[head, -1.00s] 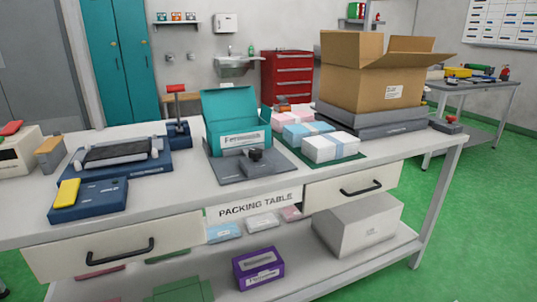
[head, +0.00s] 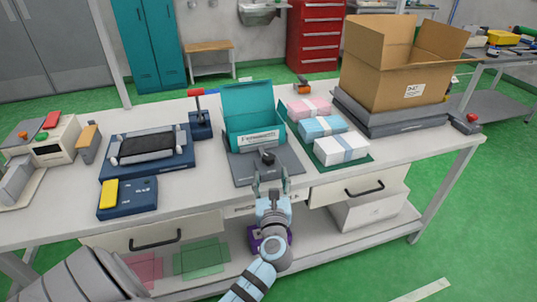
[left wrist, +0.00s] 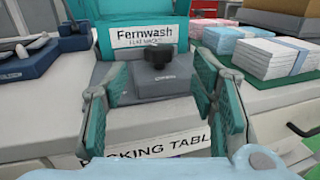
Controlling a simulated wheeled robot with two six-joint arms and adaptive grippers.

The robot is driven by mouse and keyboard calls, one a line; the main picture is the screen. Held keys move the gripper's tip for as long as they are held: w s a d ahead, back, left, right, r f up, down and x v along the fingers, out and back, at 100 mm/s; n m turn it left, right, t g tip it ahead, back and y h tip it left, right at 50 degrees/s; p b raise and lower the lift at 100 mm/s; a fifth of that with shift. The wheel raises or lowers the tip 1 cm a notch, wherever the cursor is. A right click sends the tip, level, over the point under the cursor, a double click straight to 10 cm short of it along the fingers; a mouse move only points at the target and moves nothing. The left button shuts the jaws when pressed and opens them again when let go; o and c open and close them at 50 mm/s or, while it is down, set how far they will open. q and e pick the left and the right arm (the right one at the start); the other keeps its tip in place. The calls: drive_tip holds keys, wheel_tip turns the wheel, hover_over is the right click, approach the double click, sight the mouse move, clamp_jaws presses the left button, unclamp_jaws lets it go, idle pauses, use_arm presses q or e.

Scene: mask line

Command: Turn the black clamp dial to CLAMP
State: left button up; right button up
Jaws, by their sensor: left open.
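The black clamp dial (head: 267,157) sits on a grey base plate (head: 243,170) in front of the open teal box (head: 252,112). In the left wrist view the dial (left wrist: 159,56) stands between and beyond my fingers, with a small label on its front that I cannot read. My left gripper (head: 271,182) is open and empty at the table's front edge, just short of the dial. Its two teal-padded fingers also show in the left wrist view (left wrist: 163,105), apart from the dial. My right gripper is not in view.
Stacks of pink, blue and white packs (head: 341,149) lie right of the plate. A large open cardboard box (head: 393,80) stands at the back right. A blue unit with a yellow block (head: 108,193) and a dark roller device (head: 147,148) are at left.

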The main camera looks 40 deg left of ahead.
sight(269, 161)
use_arm(q)
drive_tip(key=b+x, duration=0.1)
drive_tip(key=x, duration=0.9)
drive_tip(key=shift+f+b, duration=0.15)
drive_tip(key=shift+b, duration=0.25)
drive_tip(key=c, duration=1.1)
